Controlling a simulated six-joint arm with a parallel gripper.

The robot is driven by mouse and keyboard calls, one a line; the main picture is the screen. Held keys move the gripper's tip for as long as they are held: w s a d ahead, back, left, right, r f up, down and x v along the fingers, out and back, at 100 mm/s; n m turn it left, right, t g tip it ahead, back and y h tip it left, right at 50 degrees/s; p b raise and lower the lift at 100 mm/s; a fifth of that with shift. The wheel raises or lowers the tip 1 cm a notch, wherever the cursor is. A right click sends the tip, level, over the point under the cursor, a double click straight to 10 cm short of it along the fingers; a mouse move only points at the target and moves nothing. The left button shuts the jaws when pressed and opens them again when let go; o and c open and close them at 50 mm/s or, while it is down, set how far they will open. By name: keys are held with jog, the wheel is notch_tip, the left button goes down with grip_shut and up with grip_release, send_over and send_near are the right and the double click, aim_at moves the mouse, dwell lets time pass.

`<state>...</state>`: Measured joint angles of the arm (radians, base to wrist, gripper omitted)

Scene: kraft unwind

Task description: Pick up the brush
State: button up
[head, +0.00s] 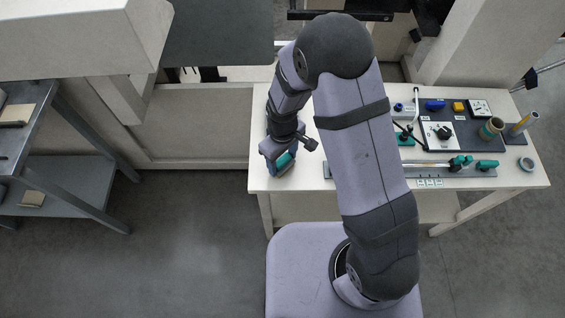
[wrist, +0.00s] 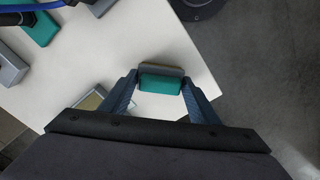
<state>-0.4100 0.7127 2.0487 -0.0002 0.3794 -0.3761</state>
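The brush, a teal and grey block (wrist: 162,79), lies between the two fingertips of my gripper (wrist: 160,82) in the wrist view. The fingertips come right up to its two ends, with no clear gap on either side. I cannot tell whether they press on it, or whether it rests on the table or is off it. In the head view my gripper (head: 281,168) points down over the left end of the white table (head: 318,172), with teal (head: 285,159) showing at its fingers.
Behind my arm the table bears a dark board (head: 465,118) with small parts, a grey rail (head: 440,170) with teal fittings, and a grey ring (head: 527,164). A grey shelf unit (head: 75,155) stands left. A pale framed item (wrist: 90,102) lies beside my left finger.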

aim_at(282, 160)
jog(key=c, duration=0.5)
jog(key=shift+o, duration=0.2)
jog(key=shift+r, duration=0.15)
jog(key=shift+r+b, duration=1.05)
jog(key=shift+r, duration=3.85)
jog(key=o, duration=0.6)
jog(key=c, duration=0.4)
